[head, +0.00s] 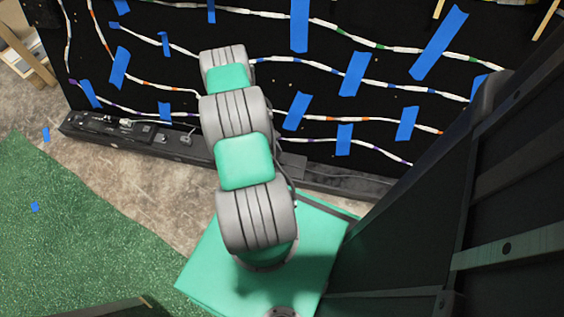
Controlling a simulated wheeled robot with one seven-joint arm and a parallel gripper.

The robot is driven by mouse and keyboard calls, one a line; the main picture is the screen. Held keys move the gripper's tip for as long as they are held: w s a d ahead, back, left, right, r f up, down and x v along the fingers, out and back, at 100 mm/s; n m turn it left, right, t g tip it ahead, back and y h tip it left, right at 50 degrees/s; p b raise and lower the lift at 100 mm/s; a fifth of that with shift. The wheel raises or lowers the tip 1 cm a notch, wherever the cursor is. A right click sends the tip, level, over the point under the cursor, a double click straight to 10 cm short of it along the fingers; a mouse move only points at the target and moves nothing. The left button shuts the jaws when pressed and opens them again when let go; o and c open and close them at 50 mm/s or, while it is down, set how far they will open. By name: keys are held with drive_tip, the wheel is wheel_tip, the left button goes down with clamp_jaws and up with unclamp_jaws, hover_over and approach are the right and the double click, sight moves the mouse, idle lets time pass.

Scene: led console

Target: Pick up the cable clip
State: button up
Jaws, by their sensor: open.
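I cannot make out the cable clip for certain in the head view. Small parts (125,122), one of them whitish, lie on the black ledge at the left, but they are too small to name. My grey and green arm rises from the bottom middle toward the black panel and covers part of the panel and ledge. My gripper does not show; the arm's far end is near the top middle and its fingers are hidden.
The black panel (380,25) carries wavy LED strings held by strips of blue tape (354,74). A long black ledge (335,180) runs along its foot. Green carpet (90,240) and bare floor (120,170) lie at left, with small blue scraps (35,207).

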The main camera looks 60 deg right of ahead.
sight(282, 161)
drive_tip(key=b+x, duration=0.2)
drive_tip(key=x, duration=0.3)
drive_tip(key=shift+d, duration=0.2)
drive_tip(key=shift+c, duration=0.6)
clamp_jaws()
